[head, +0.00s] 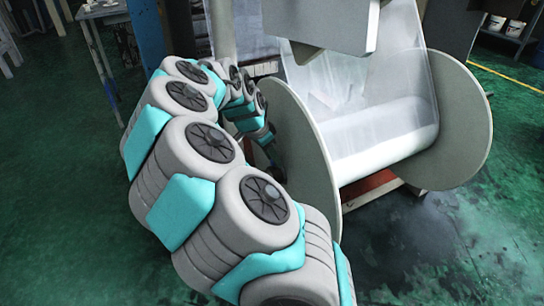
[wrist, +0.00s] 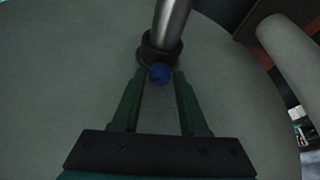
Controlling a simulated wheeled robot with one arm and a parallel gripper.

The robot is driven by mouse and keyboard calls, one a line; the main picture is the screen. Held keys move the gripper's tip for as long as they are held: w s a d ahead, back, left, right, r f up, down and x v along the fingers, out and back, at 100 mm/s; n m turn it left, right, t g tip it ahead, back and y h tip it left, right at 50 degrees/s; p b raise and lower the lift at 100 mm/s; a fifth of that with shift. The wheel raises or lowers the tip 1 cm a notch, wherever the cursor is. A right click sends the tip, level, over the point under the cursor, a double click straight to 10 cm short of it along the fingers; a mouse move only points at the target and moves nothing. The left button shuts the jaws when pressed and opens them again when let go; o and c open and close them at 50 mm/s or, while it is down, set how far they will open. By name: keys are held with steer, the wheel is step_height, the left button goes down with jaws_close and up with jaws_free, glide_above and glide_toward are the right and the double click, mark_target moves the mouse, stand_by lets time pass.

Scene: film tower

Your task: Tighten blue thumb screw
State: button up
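The blue thumb screw (wrist: 160,74) shows in the wrist view as a small round knob on the near side of a dark collar (wrist: 152,52). The collar sits around a grey metal shaft (wrist: 173,20) in front of the pale flange. My gripper (wrist: 160,78) is open, with its two dark green fingers apart. The screw lies between the fingertips, with a narrow gap showing on each side. In the head view, the end of my arm is by the left flange (head: 302,150) of the film roll; the screw and my fingertips cannot be made out there.
The clear film roll (head: 385,150) runs between the left flange and a right flange (head: 468,120). A grey machine part (head: 335,25) hangs above. A table (head: 100,12) stands at the back left. The green floor (head: 60,200) is clear at the left.

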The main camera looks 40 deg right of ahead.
jaws_close()
steer(key=shift+w+m+g+p, duration=0.1)
steer(key=shift+m+g+p, duration=0.3)
steer(key=shift+m, duration=0.5)
steer(key=shift+m+p, duration=0.35)
steer(key=shift+m, duration=0.25)
steer(key=m, duration=0.1)
steer(key=m+g, duration=0.1)
steer(key=shift+w+d+m+y, duration=0.15)
steer(key=shift+w+m+y, duration=0.1)
steer(key=shift+m+y, duration=0.15)
steer(key=m, duration=0.2)
steer(key=m+g+y+b, duration=0.1)
steer(key=m, duration=0.1)
steer(key=shift+d+f+m+g, duration=0.1)
steer(key=shift+m+g, duration=0.2)
steer(key=shift+m, duration=0.1)
